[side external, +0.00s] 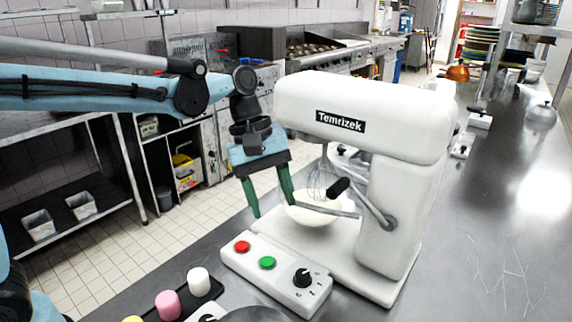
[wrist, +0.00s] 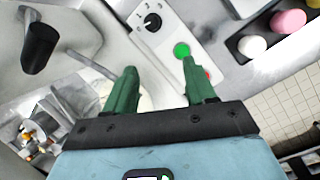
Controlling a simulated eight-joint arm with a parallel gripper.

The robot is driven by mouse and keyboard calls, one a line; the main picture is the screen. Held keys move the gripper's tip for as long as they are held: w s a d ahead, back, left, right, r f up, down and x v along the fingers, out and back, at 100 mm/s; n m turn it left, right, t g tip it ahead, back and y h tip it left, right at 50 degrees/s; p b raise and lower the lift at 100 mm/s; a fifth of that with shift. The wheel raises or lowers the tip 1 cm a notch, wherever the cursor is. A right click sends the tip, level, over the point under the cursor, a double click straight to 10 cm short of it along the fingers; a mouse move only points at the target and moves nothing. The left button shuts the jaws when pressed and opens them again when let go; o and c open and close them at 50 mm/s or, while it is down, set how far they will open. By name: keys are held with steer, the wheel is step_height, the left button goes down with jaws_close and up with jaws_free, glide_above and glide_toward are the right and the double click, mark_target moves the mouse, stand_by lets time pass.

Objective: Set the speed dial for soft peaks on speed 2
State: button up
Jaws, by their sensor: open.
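The speed dial (side external: 302,278) is a black knob with a white pointer mark on the white control box (side external: 254,265) in front of the mixer. In the wrist view the dial (wrist: 152,21) is at the top, with marks around it. The box also carries a green button (side external: 267,262) and a red button (side external: 242,246). The white stand mixer (side external: 410,125) has a whisk (side external: 322,180) over a white bowl (side external: 305,213). My gripper (side external: 271,206) is open and empty, above and behind the box, beside the bowl. It touches neither dial nor buttons. The pointer's exact setting is too small to read.
A black-knobbed lever (side external: 340,187) juts from the mixer near my gripper. A black tray holds a white piece (side external: 199,281) and a pink piece (side external: 167,304) left of the box.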

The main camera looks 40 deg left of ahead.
mark_target(303, 272)
steer(key=d+f, duration=0.2)
steer(key=f, duration=0.2)
steer(key=d+f+n+g, duration=0.1)
steer(key=d+f, duration=0.1)
steer(key=f, duration=0.2)
steer(key=d+f+n, duration=0.1)
steer(key=d+f, duration=0.1)
steer(key=f, duration=0.2)
steer(key=shift+d+g+h, duration=0.3)
steer(key=shift+d+g, duration=0.1)
jaws_close()
